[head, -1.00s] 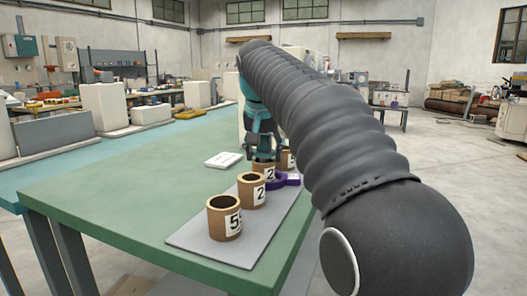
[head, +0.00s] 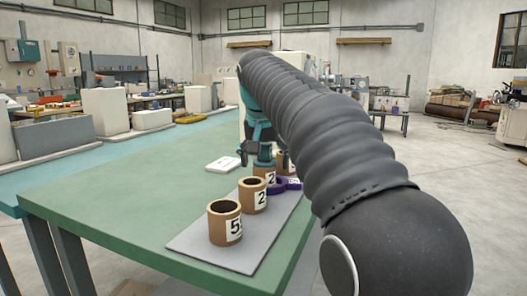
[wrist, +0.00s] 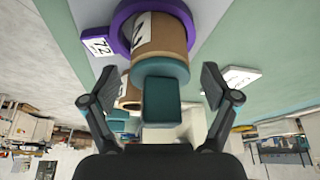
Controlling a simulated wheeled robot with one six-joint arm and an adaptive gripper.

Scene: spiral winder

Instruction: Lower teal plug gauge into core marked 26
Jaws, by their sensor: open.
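The teal plug gauge (wrist: 162,100) stands at the mouth of a brown core (wrist: 160,37), its wide part in line with the opening; how deep it sits is hidden. This core has a purple ring (wrist: 122,30) around its far end, with a tag that seems to read 72. In the head view it is the third core (head: 259,171) from the front, its label showing a 2 and the rest cut off. My gripper (wrist: 160,88) is open, one finger on each side of the gauge's block-shaped handle, with gaps to both. The gripper (head: 263,157) also shows in the head view.
Two nearer cores, marked with a 5 (head: 218,224) and a 2 (head: 246,197), stand in the row on a grey board (head: 196,243). Another core (head: 283,156) is behind, partly hidden by my arm. A white card (head: 223,163) lies left on the green table (head: 110,205).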

